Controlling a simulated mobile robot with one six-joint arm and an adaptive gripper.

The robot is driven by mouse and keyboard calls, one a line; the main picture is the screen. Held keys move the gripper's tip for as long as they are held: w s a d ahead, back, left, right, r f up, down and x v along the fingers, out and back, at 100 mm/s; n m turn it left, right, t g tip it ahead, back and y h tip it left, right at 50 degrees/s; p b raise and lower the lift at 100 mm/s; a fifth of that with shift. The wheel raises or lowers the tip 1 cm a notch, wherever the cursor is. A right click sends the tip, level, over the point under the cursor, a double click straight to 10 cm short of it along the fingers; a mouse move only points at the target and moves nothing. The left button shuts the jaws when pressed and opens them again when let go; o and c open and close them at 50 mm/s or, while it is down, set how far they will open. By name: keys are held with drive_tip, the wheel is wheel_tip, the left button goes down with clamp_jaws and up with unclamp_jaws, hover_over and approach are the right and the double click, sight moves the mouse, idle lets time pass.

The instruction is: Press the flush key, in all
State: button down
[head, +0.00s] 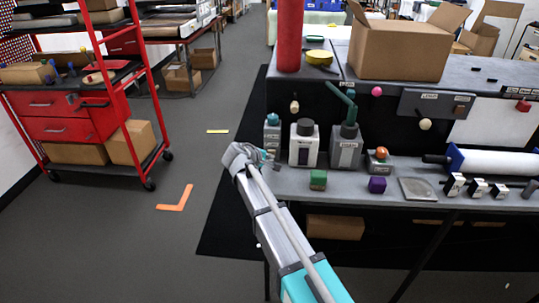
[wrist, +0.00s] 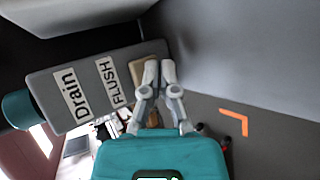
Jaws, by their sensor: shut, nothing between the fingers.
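The grey box labelled Drain and FLUSH (wrist: 50,70) fills the left of the wrist view, with a teal knob (wrist: 17,109) at its end. The tan flush key (wrist: 141,72) is beside the FLUSH label, partly behind my fingers. My gripper (wrist: 160,70) is shut and empty, its fingertips over or right beside the key; I cannot tell whether they touch it. In the head view the box (head: 272,133) stands at the left end of the grey bench, and my gripper (head: 268,157) is at its front, hiding its lower part.
A white unit (head: 304,146) and a grey unit with a green lever (head: 346,150) stand just right of the box. A green block (head: 318,180) and a purple block (head: 377,184) lie on the bench front. Open floor lies left, before a red cart (head: 75,116).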

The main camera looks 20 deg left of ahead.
drive_tip(key=shift+w+a, duration=0.1)
drive_tip(key=shift+w, duration=0.35)
idle(0.6)
drive_tip(key=shift+s, duration=0.15)
idle(0.3)
drive_tip(key=shift+s+d, duration=0.2)
drive_tip(key=shift+s, duration=0.5)
drive_tip(key=shift+s+d, duration=0.2)
drive_tip(key=shift+s, duration=0.6)
drive_tip(key=shift+s+d, duration=0.2)
drive_tip(key=shift+s, duration=0.65)
drive_tip(key=shift+s+d, duration=0.2)
drive_tip(key=shift+s, duration=0.6)
